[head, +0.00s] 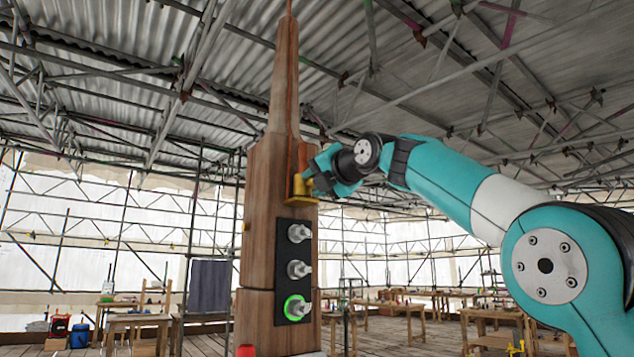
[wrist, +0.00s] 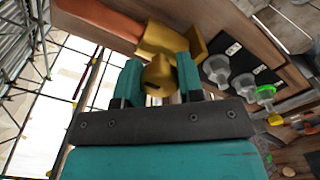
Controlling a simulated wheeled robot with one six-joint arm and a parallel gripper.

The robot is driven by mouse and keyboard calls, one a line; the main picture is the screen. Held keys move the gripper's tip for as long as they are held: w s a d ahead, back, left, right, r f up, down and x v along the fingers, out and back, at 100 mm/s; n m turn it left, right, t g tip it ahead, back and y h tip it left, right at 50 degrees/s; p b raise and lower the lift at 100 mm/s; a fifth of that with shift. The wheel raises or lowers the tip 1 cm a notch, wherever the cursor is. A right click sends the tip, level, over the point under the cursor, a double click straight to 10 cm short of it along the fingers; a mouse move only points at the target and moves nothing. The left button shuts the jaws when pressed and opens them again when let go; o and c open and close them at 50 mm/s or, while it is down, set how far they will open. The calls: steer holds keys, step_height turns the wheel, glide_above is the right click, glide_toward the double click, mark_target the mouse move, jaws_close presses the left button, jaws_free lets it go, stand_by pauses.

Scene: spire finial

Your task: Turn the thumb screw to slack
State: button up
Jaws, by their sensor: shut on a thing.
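The wooden spire (head: 267,190) stands upright in front of me. A brass bracket (head: 305,197) sits on its right side, and a copper-coloured piece rises above it. In the wrist view the brass thumb screw (wrist: 160,76) has a dark slot in its face and lies between my two teal fingers. My gripper (wrist: 160,70) is shut on it. In the head view my gripper (head: 318,180) reaches the bracket from the right, and its fingers and wrist partly hide the screw.
A black panel (head: 294,255) on the spire below the bracket carries three pale knobs; the lowest has a lit green ring (head: 295,307). The panel also shows in the wrist view (wrist: 232,48). Work tables (head: 490,318) and scaffolding stand well behind.

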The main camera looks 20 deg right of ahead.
steer(key=shift+n, duration=0.5)
steer(key=o, duration=0.9)
steer(key=b+v, duration=0.6)
steer(key=v, duration=1.1)
steer(key=shift+s+b, duration=0.2)
steer(key=shift+b, duration=0.2)
